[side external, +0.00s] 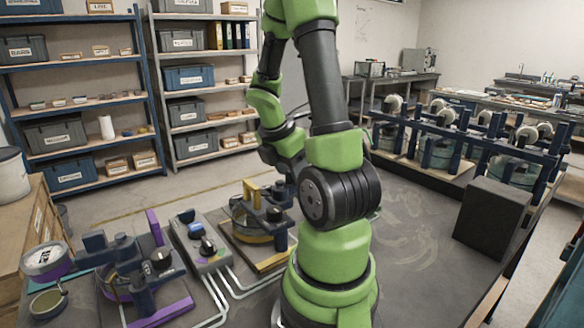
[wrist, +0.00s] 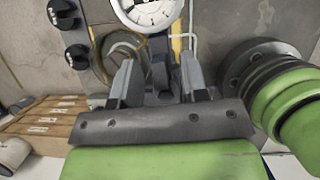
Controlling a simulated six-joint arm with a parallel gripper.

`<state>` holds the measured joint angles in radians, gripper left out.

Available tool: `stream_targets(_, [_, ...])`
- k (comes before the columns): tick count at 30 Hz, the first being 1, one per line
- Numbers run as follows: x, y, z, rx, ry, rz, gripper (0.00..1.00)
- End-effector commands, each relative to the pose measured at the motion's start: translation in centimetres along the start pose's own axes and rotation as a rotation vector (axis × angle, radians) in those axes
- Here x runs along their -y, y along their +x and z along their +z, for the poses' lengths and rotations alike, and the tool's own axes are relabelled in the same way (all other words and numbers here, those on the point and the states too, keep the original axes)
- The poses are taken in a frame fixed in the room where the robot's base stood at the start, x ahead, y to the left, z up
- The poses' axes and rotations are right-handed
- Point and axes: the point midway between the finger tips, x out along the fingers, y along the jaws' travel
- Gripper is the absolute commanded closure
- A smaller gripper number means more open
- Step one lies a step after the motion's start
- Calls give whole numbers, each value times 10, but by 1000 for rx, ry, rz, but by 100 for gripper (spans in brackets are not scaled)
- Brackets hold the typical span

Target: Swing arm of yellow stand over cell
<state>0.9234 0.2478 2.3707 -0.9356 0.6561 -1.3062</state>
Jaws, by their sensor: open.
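The yellow stand (side external: 253,193) is just left of my arm's base in the side external view, with a yellow ring, dark blue parts and a yellow-edged base. My arm hides part of its right side. In the wrist view, a round cell (wrist: 118,62) with a yellowish rim lies by the left finger, and a white dial (wrist: 150,12) is at the top. My gripper (wrist: 160,64) is open above the stand, with dark grey parts between and behind its fingers. Contact cannot be told. My gripper is mostly hidden in the side external view.
A grey control box (side external: 203,245) with knobs stands left of the yellow stand. A purple stand (side external: 155,312) with dark blue parts is further left. A dark block (side external: 492,220) and a row of blue-framed units (side external: 440,150) are at the right. Bare tabletop lies right of my base.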

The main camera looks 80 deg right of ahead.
Motion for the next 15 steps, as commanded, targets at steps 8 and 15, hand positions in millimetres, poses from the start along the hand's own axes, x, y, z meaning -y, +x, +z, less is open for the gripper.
stream_targets(8, [0,0,0,0,0,0,78])
stream_targets(15, [0,0,0,1,1,0,100])
